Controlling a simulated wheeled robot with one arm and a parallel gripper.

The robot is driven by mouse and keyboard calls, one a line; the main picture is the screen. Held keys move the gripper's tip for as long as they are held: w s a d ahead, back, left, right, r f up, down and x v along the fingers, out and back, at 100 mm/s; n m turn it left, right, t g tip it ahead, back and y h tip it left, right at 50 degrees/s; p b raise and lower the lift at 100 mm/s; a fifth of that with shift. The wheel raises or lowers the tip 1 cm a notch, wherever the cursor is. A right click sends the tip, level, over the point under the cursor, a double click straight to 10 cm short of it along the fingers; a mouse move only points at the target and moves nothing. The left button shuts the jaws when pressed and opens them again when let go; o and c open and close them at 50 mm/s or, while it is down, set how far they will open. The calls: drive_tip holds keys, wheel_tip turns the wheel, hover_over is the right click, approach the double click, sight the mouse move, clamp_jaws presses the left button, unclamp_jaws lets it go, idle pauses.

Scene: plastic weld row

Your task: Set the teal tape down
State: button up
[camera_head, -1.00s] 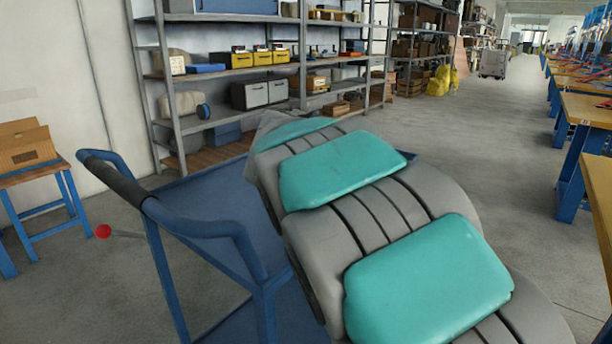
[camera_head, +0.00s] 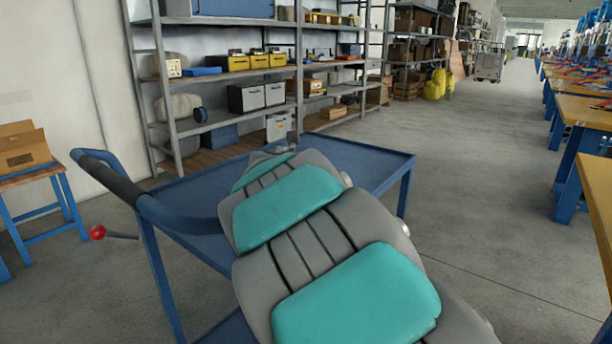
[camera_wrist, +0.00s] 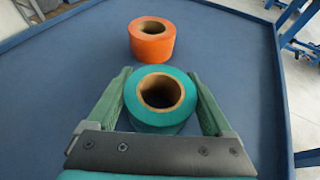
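The teal tape (camera_wrist: 158,118) is an upright roll with a brown cardboard core, in the wrist view. It sits between the two green fingers of my gripper (camera_wrist: 162,76), which press close on its left and right sides. The roll is above the blue cart top (camera_wrist: 235,75); I cannot tell whether its underside touches the surface.
An orange tape roll (camera_wrist: 152,47) stands on the cart top just beyond the teal one, a small gap apart. Bare cart surface lies left and right of both. The cart has a raised rim and a blue handle (camera_head: 110,180). Shelves (camera_head: 225,125) stand behind.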

drive_tip(key=shift+o, duration=0.9)
drive_tip(key=shift+r, duration=0.1)
drive_tip(key=shift+s+a+r, duration=0.15)
drive_tip(key=shift+s+r, duration=0.1)
drive_tip(key=shift+s, duration=0.05)
drive_tip(key=v, duration=0.6)
drive_tip(key=shift+s+r, duration=0.1)
drive_tip(key=shift+s, duration=0.3)
drive_tip(key=shift+r, duration=0.1)
